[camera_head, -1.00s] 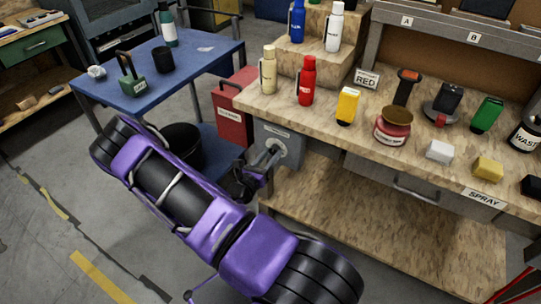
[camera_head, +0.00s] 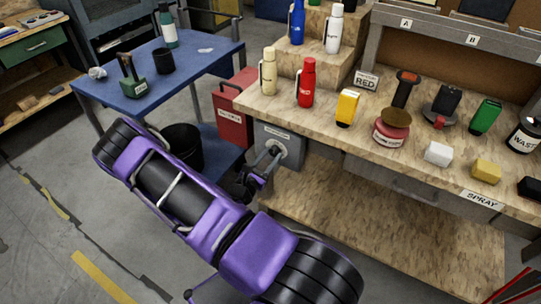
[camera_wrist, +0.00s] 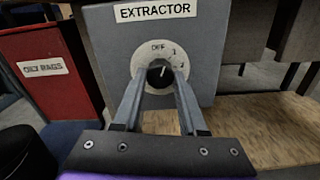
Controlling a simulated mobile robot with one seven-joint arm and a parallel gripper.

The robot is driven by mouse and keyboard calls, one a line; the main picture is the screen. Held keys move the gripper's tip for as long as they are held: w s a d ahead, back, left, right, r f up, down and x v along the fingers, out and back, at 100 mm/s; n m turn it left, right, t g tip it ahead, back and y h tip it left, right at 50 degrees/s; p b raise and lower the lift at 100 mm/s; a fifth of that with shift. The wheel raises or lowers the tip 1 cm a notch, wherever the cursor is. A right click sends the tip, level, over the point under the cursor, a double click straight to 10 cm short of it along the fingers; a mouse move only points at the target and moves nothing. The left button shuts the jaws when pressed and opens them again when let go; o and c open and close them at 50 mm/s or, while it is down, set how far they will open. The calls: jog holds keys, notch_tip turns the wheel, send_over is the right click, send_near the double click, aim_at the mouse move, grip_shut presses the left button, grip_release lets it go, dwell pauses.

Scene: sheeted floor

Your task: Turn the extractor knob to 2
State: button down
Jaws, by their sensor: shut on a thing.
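The extractor control is a grey box (camera_head: 277,143) under the left end of the wooden workbench. In the wrist view the box (camera_wrist: 200,50) carries an EXTRACTOR label (camera_wrist: 155,11) and a white dial (camera_wrist: 144,64) marked OFF at the top, with 1 and 2 down its right side. The dark round knob (camera_wrist: 160,75) sits at the dial's centre. Its white pointer line looks to lean slightly right of straight up, between OFF and 1. My gripper (camera_wrist: 160,80) has its two fingers on either side of the knob, shut on it; it also shows in the head view (camera_head: 271,152).
A red OILY RAGS bin (camera_wrist: 45,68) stands just left of the box. A black bucket (camera_head: 183,146) and a blue table (camera_head: 200,62) are further left. The workbench top (camera_head: 300,115) overhangs the box and holds bottles and blocks. A lower shelf (camera_head: 400,235) lies below right.

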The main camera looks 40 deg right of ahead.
jog(key=m+p, duration=0.1)
jog(key=m, duration=0.4)
jog(key=shift+m, duration=0.3)
jog(key=m, duration=0.5)
jog(key=shift+m+p, duration=0.3)
jog(key=shift+p, duration=0.1)
jog(key=shift+c, duration=2.3)
grip_release()
jog(key=shift+a, duration=0.1)
jog(key=v, duration=1.7)
jog(key=shift+a, duration=0.15)
